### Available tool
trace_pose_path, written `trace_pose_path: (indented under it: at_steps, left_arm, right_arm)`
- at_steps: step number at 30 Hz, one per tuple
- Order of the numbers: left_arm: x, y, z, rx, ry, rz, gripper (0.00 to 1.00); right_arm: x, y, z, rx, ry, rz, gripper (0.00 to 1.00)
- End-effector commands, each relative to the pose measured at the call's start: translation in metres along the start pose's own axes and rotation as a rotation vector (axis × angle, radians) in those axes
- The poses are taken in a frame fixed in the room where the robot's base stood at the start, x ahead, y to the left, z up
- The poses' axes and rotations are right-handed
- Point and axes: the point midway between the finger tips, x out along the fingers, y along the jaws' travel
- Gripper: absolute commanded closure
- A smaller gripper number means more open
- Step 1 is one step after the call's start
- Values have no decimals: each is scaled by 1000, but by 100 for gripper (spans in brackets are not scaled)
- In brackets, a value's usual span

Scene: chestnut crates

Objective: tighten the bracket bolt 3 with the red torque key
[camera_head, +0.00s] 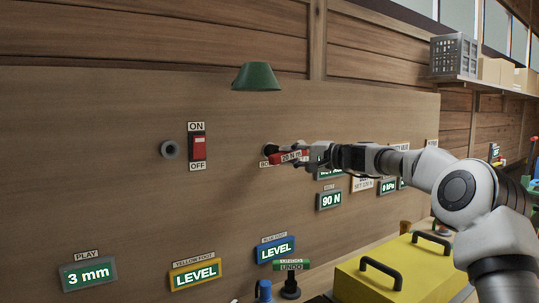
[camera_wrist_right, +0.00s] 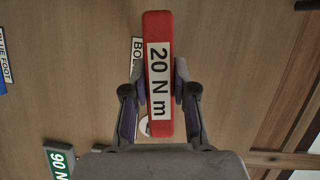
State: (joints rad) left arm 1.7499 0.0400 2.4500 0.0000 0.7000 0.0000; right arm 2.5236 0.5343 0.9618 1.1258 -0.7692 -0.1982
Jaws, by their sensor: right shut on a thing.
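The red torque key (camera_head: 284,159), marked "20 N m", is in my right gripper (camera_head: 305,152) in front of the wooden panel. In the right wrist view the key (camera_wrist_right: 159,20) lies between both fingers of my right gripper (camera_wrist_right: 160,88), which is shut on it. A dark round part (camera_head: 269,149) shows at the key's left end in the head view. A partly hidden label starting "BO" (camera_wrist_right: 136,50) is behind the key. The bolt itself is mostly hidden, and I cannot tell whether the key is seated on it. My left gripper is not in view.
A green lamp shade (camera_head: 257,77) hangs above. The 90 N display (camera_head: 330,200) is below right. A yellow box (camera_head: 385,276) with black handles stands below my right arm.

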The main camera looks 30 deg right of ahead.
Motion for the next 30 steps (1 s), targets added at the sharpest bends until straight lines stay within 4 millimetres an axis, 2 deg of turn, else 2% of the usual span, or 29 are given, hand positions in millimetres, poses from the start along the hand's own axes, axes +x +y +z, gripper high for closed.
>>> trace_pose_path:
  at_steps: [5, 7, 12, 15, 30]
  left_arm:
    - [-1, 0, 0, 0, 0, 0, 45]
    - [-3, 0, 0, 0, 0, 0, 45]
    - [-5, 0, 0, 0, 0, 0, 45]
    - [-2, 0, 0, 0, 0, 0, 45]
    - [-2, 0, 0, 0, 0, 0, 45]
  right_arm:
    - [0, -2, 0, -12, 0, 4, 100]
    - [0, -4, 0, -86, 0, 34, 100]
    - [1, -4, 2, -518, -1, 216, 100]
    - [0, -2, 1, -694, -1, 293, 100]
    - [0, -2, 0, -811, -1, 343, 100]
